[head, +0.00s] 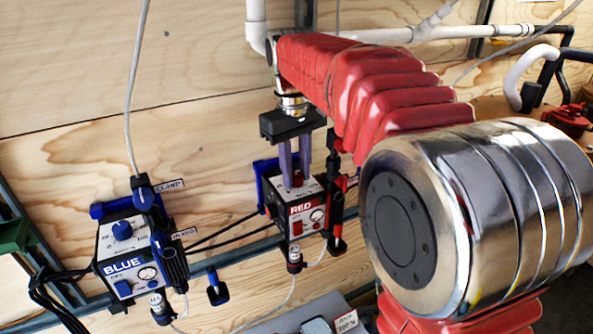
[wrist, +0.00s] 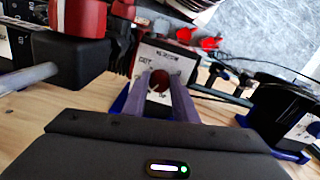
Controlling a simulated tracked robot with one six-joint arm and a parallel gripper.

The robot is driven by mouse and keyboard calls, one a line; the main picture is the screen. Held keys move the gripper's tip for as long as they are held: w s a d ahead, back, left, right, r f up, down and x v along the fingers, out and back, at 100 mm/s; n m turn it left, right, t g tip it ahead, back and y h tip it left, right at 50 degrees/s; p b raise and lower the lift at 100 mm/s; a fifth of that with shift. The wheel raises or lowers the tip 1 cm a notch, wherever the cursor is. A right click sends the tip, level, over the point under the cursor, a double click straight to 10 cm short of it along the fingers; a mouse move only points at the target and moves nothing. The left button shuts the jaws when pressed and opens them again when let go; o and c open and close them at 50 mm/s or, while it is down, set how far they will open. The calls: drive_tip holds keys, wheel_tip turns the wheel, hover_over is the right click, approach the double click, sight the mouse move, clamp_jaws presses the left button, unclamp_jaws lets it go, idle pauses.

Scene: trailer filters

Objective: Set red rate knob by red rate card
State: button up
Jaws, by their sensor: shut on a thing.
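The red pump box (head: 302,206), labelled RED, is mounted on a blue bracket at the wall. My gripper (head: 293,184) reaches down to its top face with two purple fingers. In the wrist view my gripper (wrist: 161,84) has its fingers on either side of a round red knob (wrist: 160,79) and is shut on it. The knob's pointer and most of the scale around it are hidden or too small to read. A small white card (head: 346,321) lies at the bottom edge of the head view; its text is not clearly readable.
The blue pump box (head: 122,262), with its own blue knob (head: 122,230), stands left of the red one. Tubes and cables run between them and below. A grey rail (head: 215,262) crosses behind. White pipe (head: 400,34) runs above along the plywood wall.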

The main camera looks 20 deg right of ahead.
drive_tip(key=shift+m, duration=0.8)
drive_tip(key=o, duration=1)
drive_tip(key=shift+o, duration=0.2)
drive_tip(key=shift+r, duration=0.1)
wheel_tip(320, 180, up, 14)
drive_tip(key=shift+a+f, duration=0.2)
drive_tip(key=shift+a, duration=0.2)
